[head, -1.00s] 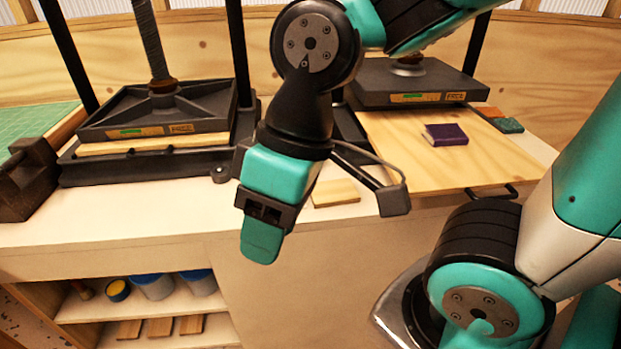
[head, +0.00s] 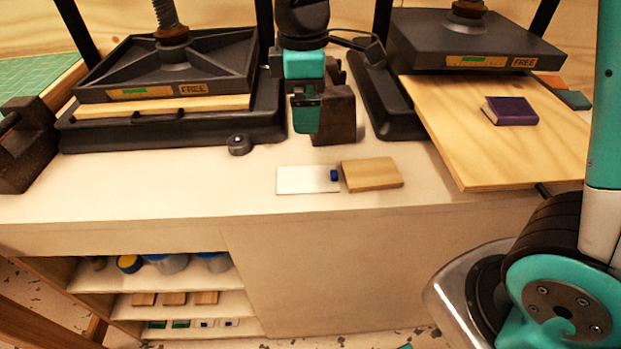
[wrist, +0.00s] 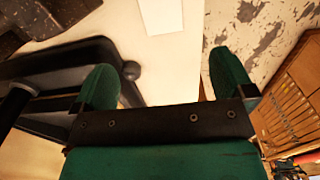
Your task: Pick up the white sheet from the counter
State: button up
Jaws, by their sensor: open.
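The white sheet (head: 303,181) lies flat on the counter (head: 200,195) near its front edge, with a small blue piece at its right end. A white rectangle at the top of the wrist view (wrist: 160,16) appears to be the same sheet. My gripper (head: 305,118) is behind the sheet in the head view, above the back of the counter between the two presses. In the wrist view my gripper (wrist: 165,82) shows two green fingers spread wide with nothing between them. It is apart from the sheet.
A wooden block (head: 372,174) lies just right of the sheet. A dark block (head: 338,115) stands behind my gripper. The left press (head: 175,75) and right press (head: 470,45) flank it. A purple book (head: 510,111) lies on a wooden board (head: 470,150). The counter left of the sheet is clear.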

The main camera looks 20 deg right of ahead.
send_over(308, 179)
jog(key=f, duration=1)
jog(key=shift+a+f, duration=0.15)
jog(key=shift+a, duration=0.05)
notch_tip(308, 179, down, 5)
jog(key=shift+d+f+p, duration=0.15)
jog(key=shift+p, duration=0.35)
jog(key=c, duration=0.8)
jog(key=shift+c, duration=0.2)
